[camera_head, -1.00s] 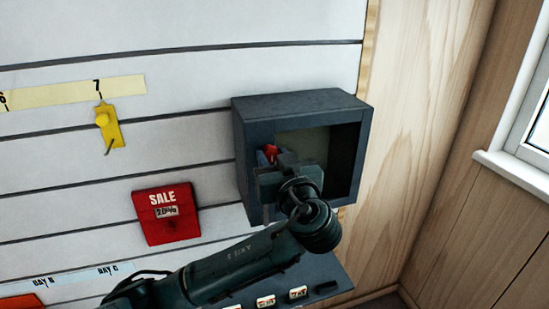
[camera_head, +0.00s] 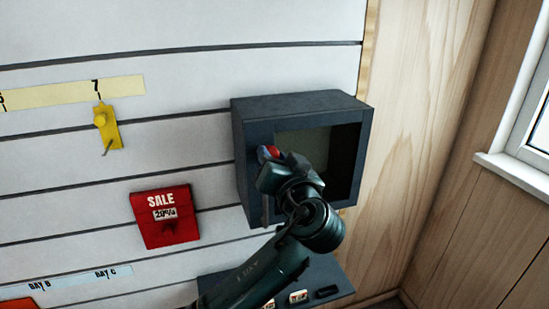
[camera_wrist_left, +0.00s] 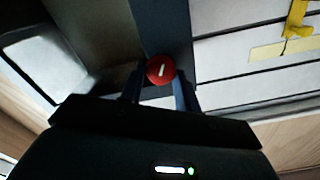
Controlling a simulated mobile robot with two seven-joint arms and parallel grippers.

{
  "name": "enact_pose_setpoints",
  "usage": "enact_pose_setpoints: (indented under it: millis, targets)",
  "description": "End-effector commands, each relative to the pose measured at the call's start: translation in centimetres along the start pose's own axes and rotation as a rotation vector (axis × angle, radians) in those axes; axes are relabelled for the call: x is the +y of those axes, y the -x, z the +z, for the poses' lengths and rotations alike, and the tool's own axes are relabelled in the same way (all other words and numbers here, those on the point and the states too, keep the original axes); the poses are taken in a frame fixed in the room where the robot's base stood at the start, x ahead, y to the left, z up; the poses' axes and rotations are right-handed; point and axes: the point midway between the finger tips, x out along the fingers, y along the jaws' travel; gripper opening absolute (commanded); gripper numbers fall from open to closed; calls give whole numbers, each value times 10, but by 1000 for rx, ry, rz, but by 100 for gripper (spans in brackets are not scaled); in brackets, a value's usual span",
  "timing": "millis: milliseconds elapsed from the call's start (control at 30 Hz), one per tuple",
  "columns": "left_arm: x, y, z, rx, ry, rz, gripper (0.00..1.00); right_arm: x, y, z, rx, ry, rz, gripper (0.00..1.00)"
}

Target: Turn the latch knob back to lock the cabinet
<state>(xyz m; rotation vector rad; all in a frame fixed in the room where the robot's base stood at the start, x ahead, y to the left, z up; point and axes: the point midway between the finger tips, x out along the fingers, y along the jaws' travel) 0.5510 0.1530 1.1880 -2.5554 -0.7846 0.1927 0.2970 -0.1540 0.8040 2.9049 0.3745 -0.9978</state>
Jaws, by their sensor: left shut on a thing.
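The dark grey cabinet (camera_head: 300,103) is fixed to the slatted wall, with a dark frame around a paler panel. The red latch knob (camera_head: 273,152) is on the left part of its front, partly covered by my left gripper (camera_head: 266,155). In the left wrist view the round knob (camera_wrist_left: 161,69) sits between the two fingers of my left gripper (camera_wrist_left: 160,84). The gripper is shut on the knob. My right gripper is not in view.
A red SALE sign (camera_head: 165,217) hangs left of the cabinet. A yellow tag (camera_head: 107,126) hangs from the wall further left. A dark shelf (camera_head: 330,278) with small labels is below the cabinet. A window sill (camera_head: 515,174) is at the right.

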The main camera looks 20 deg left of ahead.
Motion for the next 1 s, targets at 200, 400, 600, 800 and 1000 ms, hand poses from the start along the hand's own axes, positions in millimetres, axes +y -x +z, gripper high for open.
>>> enact_pose_setpoints:
  millis: [200,400,600,800,1000]
  targets:
    - [0,0,0,-3,-206,1,10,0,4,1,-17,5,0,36]
    - [2,0,0,-3,-395,2,10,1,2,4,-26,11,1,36]
    - [2,0,1,-2,-585,1,10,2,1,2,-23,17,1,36]
    - [3,0,1,-1,-766,2,10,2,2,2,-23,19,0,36]
    - [3,0,2,-1,-918,1,10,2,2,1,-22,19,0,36]
